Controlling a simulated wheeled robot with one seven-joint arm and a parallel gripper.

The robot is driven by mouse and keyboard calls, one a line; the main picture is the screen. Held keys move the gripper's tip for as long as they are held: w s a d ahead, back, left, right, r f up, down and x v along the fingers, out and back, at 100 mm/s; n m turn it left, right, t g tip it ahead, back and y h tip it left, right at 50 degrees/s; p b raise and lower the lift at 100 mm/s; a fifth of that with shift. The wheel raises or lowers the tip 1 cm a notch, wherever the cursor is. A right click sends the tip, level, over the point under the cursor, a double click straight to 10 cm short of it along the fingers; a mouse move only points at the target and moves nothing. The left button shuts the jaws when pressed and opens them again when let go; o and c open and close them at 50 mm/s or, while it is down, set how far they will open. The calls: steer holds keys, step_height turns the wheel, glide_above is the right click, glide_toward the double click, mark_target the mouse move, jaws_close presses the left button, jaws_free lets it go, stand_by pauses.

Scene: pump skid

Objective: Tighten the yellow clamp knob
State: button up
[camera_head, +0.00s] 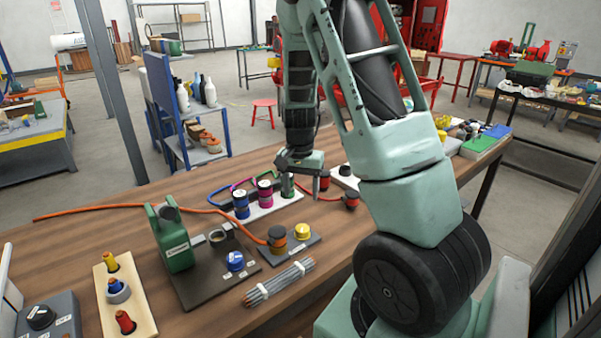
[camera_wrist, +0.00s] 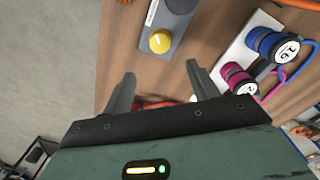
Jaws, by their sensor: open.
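The yellow clamp knob (camera_head: 302,230) is a small round knob on a dark grey plate (camera_head: 290,248) on the wooden bench, beside an orange-and-black knob. In the wrist view the yellow knob (camera_wrist: 160,41) shows a pale mark on its top and lies beyond my fingertips, roughly in line with the gap between them. My gripper (camera_head: 301,185) is above the bench behind the knob, near the white board with blue and pink parts. In the wrist view my gripper (camera_wrist: 161,75) has its two fingers spread, with nothing between them. It is apart from the knob.
The white board (camera_head: 268,208) carries blue and pink cylinders (camera_wrist: 238,78). A green canister (camera_head: 174,238) and a blue-capped part stand on a dark tray to the left. A bundle of grey rods (camera_head: 280,283) lies in front. An orange hose (camera_head: 130,207) crosses the bench.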

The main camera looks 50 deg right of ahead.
step_height(320, 180, up, 5)
steer(key=shift+r, duration=0.1)
stand_by(0.7)
steer(key=a+r+n+y, duration=0.1)
steer(key=a+r+n, duration=0.2)
steer(key=a+n, duration=1.4)
steer(key=s+a+n, duration=0.2)
steer(key=s+a, duration=0.6)
steer(key=a, duration=0.3)
steer(key=s+a+r+n, duration=0.1)
steer(key=s+a+n, duration=0.1)
steer(key=s+a, duration=0.7)
steer(key=a, duration=0.3)
steer(key=shift+s+a, duration=0.15)
steer(key=shift+s, duration=0.15)
steer(key=shift+r, duration=0.1)
